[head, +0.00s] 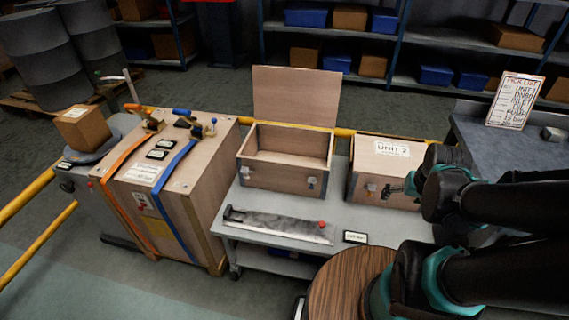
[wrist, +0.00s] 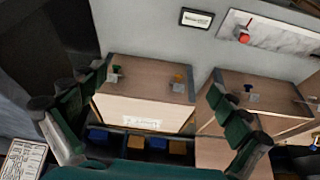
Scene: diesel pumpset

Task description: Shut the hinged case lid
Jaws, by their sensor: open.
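The open wooden case (head: 265,175) stands on the grey cart in the head view. Its hinged lid (head: 295,95) is raised about upright at the back edge, and the box looks empty. In the wrist view the same case (wrist: 262,95) is at the right, seen upside down, with part of the lid (wrist: 232,155) below it. My gripper (wrist: 157,82) is open and empty, its fingers spread in front of the neighbouring shut case (wrist: 145,75). In the head view my gripper (head: 410,183) is right of the open case, by the UNIT 2 case (head: 385,165).
A metal bar with a red knob (head: 280,225) and a small dark tag (head: 355,237) lie on the cart's front. A strapped crate (head: 165,190) stands left of the cart. A round wooden top (head: 345,285) is in front, and yellow rails (head: 35,255) are at left.

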